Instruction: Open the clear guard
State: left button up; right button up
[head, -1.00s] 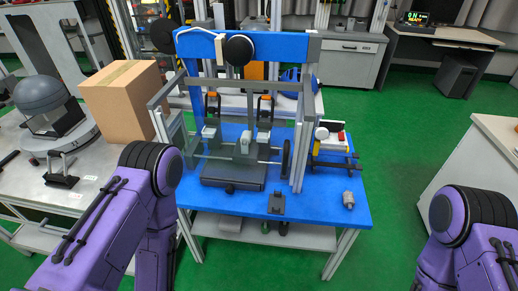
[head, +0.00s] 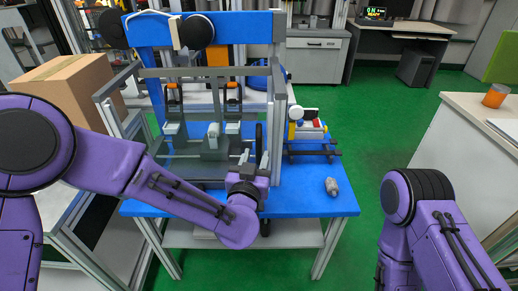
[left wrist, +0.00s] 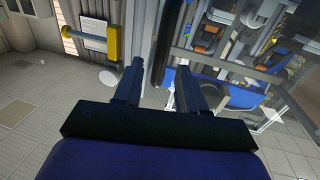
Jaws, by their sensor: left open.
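The clear guard (head: 185,166) is a see-through panel across the front of the blue drop tower (head: 236,31). It looks closed. A dark upright handle (head: 258,143) stands at its right side. My left gripper (head: 255,160) is at the handle's lower part, in front of the guard's right edge. In the left wrist view, my left gripper (left wrist: 160,80) has its two fingers spread, with the dark handle (left wrist: 163,42) showing between them. I cannot tell whether a finger touches it. My right arm is at lower right, but its gripper is out of view.
The blue table (head: 300,201) carries the tower. A small grey metal piece (head: 332,187) lies at its right front. A rack with colored parts (head: 309,133) stands right of the tower. A cardboard box (head: 70,88) is at left. Green floor is free at right.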

aim_at(258, 150)
pick_arm(q)
jog(key=w, duration=0.2)
jog(key=w+d, duration=0.1)
jog(key=w, duration=0.2)
jog(key=shift+s, duration=0.1)
jog(key=shift+c, duration=0.4)
grip_shut()
